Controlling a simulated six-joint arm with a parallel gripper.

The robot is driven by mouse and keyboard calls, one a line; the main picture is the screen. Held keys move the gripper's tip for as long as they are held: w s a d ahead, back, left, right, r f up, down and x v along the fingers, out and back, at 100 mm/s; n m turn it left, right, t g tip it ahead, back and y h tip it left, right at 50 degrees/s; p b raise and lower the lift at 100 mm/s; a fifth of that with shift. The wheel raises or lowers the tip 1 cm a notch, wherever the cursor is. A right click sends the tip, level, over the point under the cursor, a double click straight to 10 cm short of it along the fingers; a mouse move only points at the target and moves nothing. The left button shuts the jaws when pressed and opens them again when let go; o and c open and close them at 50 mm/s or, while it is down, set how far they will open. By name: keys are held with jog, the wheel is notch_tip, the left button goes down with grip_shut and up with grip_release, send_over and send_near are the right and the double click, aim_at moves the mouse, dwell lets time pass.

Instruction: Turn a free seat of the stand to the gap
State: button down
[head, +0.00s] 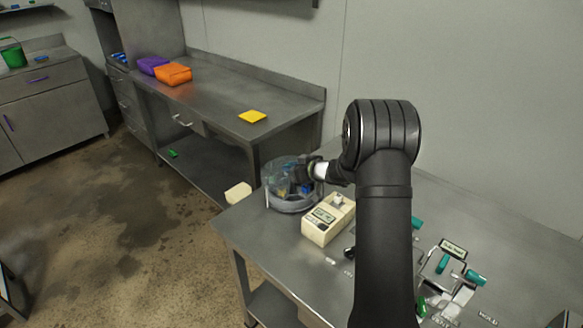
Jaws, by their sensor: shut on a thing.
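The stand (292,207) is a round, low carousel with a grey base and a clear curved wall. It sits near the left corner of the steel table. Blue and dark items show dimly inside it, and I cannot tell which seats are free or where the gap is. My gripper (304,174) reaches in from the right at the stand's upper right side. It is small and dark in the head view, and its fingertips merge with the stand. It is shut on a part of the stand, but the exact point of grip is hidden.
A cream device (327,222) with a display stands just right of the stand. A cream block (238,193) shows left of the stand. Teal-handled fixtures (443,264) and labels lie at the right. A back counter (215,99) holds purple and orange bins and a yellow item.

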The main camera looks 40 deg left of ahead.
jog(key=shift+m+t, duration=0.4)
jog(key=shift+t, duration=0.1)
jog(key=shift+m+t+h, duration=0.4)
jog(key=shift+m+t, duration=1)
jog(key=shift+t, duration=0.2)
jog(key=shift+m+t+h, duration=1.2)
jog(key=shift+m+t, duration=0.8)
jog(key=shift+a+m+t+h, duration=0.1)
jog(key=shift+m+t+h, duration=1.7)
jog(key=shift+m, duration=0.4)
jog(key=shift+m+h, duration=0.4)
jog(key=shift+h, duration=0.1)
jog(key=shift+r+m+t+h, duration=0.1)
jog(key=shift+m+t+h, duration=0.3)
jog(key=shift+m+h, duration=0.25)
jog(key=c, duration=1.4)
grip_release()
jog(key=shift+s, duration=0.1)
